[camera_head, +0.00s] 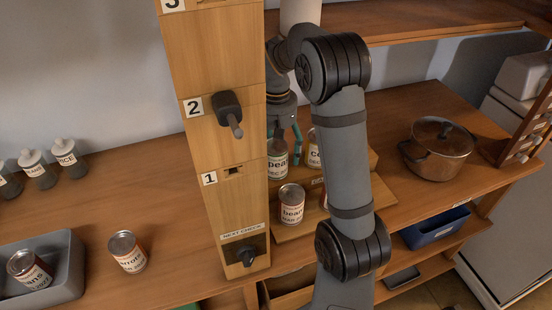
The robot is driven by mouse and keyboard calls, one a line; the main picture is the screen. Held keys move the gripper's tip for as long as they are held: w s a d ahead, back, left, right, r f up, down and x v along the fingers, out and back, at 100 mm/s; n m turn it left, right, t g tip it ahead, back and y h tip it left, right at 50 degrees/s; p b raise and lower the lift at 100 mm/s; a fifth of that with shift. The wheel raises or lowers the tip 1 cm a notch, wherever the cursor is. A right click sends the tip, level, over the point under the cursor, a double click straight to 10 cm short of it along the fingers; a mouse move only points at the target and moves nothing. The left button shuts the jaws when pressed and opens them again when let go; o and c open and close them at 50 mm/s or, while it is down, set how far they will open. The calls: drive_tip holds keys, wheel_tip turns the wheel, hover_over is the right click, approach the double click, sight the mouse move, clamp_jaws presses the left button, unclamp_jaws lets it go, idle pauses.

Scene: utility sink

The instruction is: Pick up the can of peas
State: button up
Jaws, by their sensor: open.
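The can of peas (277,165), with a white label whose visible letters read "pea", stands upright on the raised wooden stand right of the tall wooden column. The column's edge hides part of its left side. My gripper (285,133), with teal fingers, is open and points down at the top of this can. Its fingertips are close to the can's upper end; I cannot tell whether they are around it or touching. My arm comes up from the bottom right and bends down to the can.
A can labelled "co" (314,148) stands just right of the peas, and a beans can (291,204) in front. The column (222,60) closely borders the left. A carrots can (127,252), a grey tub (62,262) and a lidded pot (438,150) stand farther off.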

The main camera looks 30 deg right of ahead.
sight(276, 163)
wheel_tip(276, 163, down, 4)
drive_tip(key=shift+w+r, duration=0.1)
drive_tip(key=shift+r, duration=0.15)
drive_tip(key=shift+c, duration=1.2)
drive_tip(key=c, duration=1.4)
